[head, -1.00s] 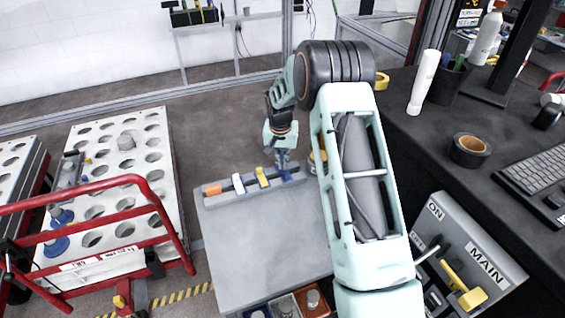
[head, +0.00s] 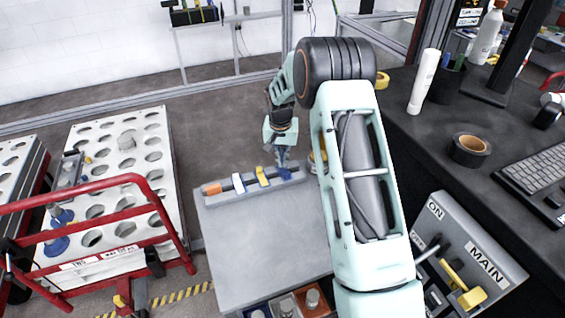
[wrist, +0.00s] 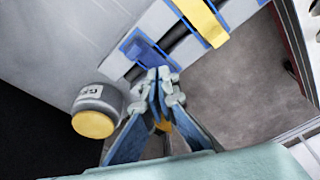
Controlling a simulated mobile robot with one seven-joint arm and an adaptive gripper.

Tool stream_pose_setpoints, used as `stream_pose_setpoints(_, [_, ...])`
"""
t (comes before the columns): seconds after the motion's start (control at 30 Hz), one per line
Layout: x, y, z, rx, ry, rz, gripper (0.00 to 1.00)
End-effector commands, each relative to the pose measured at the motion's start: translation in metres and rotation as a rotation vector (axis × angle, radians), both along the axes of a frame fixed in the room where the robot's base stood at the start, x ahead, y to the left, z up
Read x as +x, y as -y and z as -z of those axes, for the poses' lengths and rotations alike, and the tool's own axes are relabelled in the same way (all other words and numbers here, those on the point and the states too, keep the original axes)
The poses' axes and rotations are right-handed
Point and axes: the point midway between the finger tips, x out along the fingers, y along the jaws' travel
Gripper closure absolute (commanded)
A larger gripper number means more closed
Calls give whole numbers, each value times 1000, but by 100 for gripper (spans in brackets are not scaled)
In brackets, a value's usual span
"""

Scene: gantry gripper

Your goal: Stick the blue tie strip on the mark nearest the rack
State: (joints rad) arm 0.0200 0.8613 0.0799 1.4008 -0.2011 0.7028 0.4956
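The blue tie strip (wrist: 147,51) lies across the dark cable inside a blue outlined mark at the right end of the row, and it also shows in the head view (head: 286,174). My gripper (wrist: 159,74) has its fingertips close together at the strip's near edge. I see no strip between the fingers. Whether the tips touch the strip is not clear. In the head view my gripper (head: 283,163) points down just above the strip. The yellow strip (wrist: 203,20) lies across the same cable in its own blue outline.
A white strip (head: 238,183) and an orange piece (head: 212,189) are farther left along the grey table's (head: 262,240) back edge. A grey cylinder with a yellow end (wrist: 94,123) stands close beside my fingers. The table's middle is clear. A red-railed cart (head: 100,185) is left.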

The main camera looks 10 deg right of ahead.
Motion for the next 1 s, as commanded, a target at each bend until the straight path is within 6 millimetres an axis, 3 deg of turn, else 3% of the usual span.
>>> stream_pose_setpoints(0.43, [1, 0, -48, 0, 2, 1, 100])
stream_pose_setpoints(1.0, [2, 0, -56, -1, 8, 0, 100])
